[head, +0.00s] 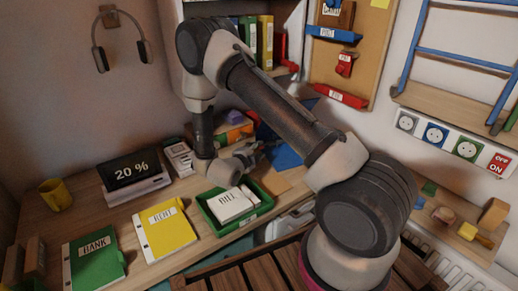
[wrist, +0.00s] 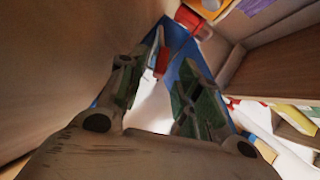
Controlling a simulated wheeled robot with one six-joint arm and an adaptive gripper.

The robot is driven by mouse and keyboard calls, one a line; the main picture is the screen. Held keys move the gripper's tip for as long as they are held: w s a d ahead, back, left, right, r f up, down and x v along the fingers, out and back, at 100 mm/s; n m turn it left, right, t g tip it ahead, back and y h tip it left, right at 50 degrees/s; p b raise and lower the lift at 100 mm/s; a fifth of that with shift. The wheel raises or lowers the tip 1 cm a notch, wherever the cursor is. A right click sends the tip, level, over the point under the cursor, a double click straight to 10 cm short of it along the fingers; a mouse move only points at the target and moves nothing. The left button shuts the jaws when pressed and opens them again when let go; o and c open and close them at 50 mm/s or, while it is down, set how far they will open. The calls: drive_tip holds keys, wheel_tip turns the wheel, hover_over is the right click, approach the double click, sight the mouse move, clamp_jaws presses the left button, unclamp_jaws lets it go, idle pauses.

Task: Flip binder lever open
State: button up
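My gripper (head: 254,152) reaches over the back of the desk, left of a flat blue object (head: 286,157), which may be a binder. In the wrist view my gripper (wrist: 172,58) has its two fingers spread apart, with nothing clearly held between them. Beyond the fingers is a blue surface (wrist: 178,38) with a bright white area (wrist: 152,108) between the fingers. I cannot make out a binder lever in either view. A green binder (head: 94,262) and a yellow binder (head: 166,229) lie closed at the front of the desk.
A green tray (head: 213,222) with white papers stands in front of my gripper. A display reading 20 % (head: 130,172) and a yellow mug (head: 56,195) stand at left. Upright binders (head: 265,40) fill the shelf behind. My arm crosses above the desk.

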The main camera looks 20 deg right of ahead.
sight(259, 148)
drive_tip(key=shift+x, duration=1.7)
clamp_jaws()
drive_tip(key=shift+r, duration=0.15)
drive_tip(key=shift+w+r+n+g+y, duration=0.4)
drive_tip(key=shift+r+n+g+y, duration=0.1)
drive_tip(key=shift+n+g, duration=0.15)
unclamp_jaws()
drive_tip(key=shift+a, duration=0.15)
